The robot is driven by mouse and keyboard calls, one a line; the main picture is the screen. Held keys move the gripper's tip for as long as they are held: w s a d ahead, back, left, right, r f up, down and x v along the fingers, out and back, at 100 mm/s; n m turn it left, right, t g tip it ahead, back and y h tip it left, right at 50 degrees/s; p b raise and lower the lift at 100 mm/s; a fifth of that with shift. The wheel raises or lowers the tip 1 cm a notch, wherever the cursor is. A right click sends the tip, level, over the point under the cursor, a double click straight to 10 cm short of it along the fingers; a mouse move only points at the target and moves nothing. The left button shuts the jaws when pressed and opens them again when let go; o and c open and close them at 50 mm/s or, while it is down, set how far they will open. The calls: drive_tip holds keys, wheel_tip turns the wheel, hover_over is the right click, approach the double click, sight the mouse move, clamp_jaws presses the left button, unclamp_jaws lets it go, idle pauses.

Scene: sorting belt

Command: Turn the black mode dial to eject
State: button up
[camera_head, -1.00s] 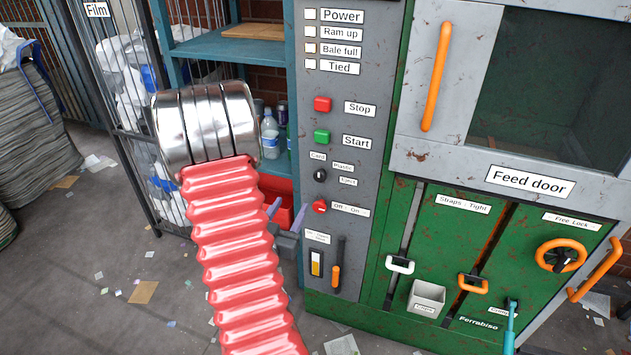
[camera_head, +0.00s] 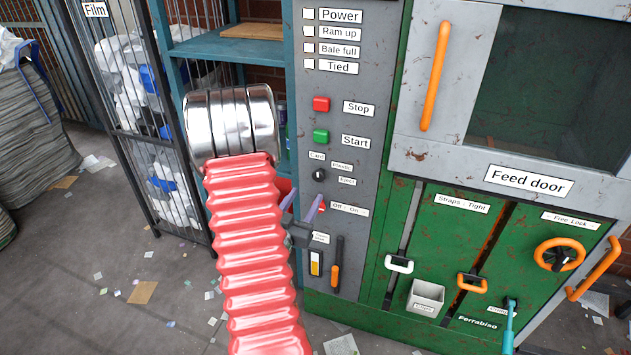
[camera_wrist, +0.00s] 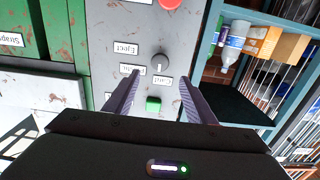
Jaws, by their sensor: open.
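The black mode dial (camera_head: 319,174) is a small round knob on the grey control panel, below the green button. Small Card, Plastic and Eject labels sit around it. In the wrist view, which is upside down, the dial (camera_wrist: 160,62) shows between and beyond my fingertips, with the Eject label (camera_wrist: 126,48) to its left. I cannot tell where its pointer stands. My gripper (camera_head: 303,202) is open and empty, below and left of the dial in the head view. Its two fingers (camera_wrist: 160,76) point toward the panel, apart from the dial.
The green Start button (camera_head: 321,136) and red Stop button (camera_head: 321,104) are above the dial. A red Off-On switch (camera_wrist: 170,3) is below it, partly hidden by a finger in the head view. Teal shelving (camera_head: 230,45) stands left of the panel.

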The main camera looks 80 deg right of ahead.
sight(318, 177)
drive_tip(key=d, duration=0.6)
drive_tip(key=s+d, duration=0.1)
drive_tip(key=d, duration=0.2)
drive_tip(key=shift+d, duration=0.1)
drive_tip(key=c, duration=1)
